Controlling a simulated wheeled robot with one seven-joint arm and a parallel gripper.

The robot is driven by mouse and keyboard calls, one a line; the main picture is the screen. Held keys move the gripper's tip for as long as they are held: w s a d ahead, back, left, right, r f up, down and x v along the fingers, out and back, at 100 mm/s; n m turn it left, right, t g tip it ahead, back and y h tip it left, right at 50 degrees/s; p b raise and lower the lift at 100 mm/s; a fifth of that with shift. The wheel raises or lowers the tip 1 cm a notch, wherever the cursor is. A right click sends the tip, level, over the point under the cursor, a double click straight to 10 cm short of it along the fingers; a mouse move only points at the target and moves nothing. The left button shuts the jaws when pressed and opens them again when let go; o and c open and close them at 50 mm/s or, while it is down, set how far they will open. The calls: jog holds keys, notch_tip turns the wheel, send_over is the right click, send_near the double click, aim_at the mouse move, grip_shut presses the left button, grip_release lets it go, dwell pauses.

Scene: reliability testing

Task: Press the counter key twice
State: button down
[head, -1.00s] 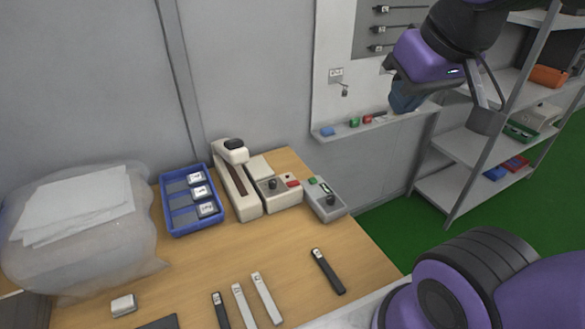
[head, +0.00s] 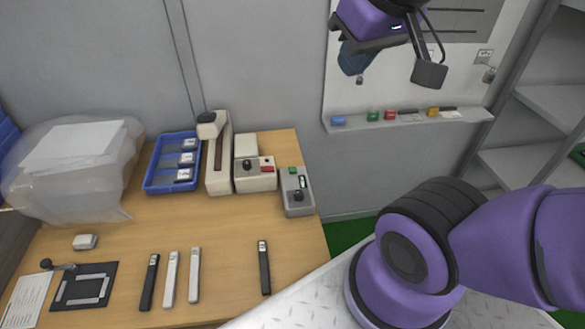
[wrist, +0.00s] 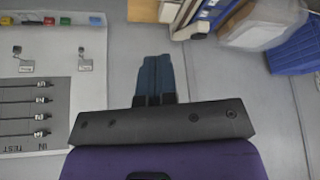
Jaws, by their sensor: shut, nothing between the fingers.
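A grey box (head: 297,192) with a black knob, a green part and a small display stands at the right end of the wooden bench. It looks like the counter, but its markings are too small to read. Left of it is a beige box (head: 255,175) with a black knob and a red part. My gripper (head: 355,58) is raised in front of the wall panel, well above and to the right of both boxes, touching nothing. Its blue fingers are shut together and empty in the wrist view (wrist: 153,78).
A tall beige press-like device (head: 219,160) and a blue tray (head: 172,164) stand left of the boxes. A clear bag (head: 70,165) fills the bench's left end. Several dark and white strips lie in front. A marker ledge (head: 405,122) and grey shelves (head: 535,95) are at right.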

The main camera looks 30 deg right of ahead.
dwell(0.3)
jog(key=m+g+h, duration=0.3)
jog(key=m+h, duration=0.6)
jog(key=m, duration=1.5)
send_over(293, 170)
notch_tip(293, 170, down, 35)
jog(key=shift+r, duration=0.15)
jog(key=shift+f, duration=4.4)
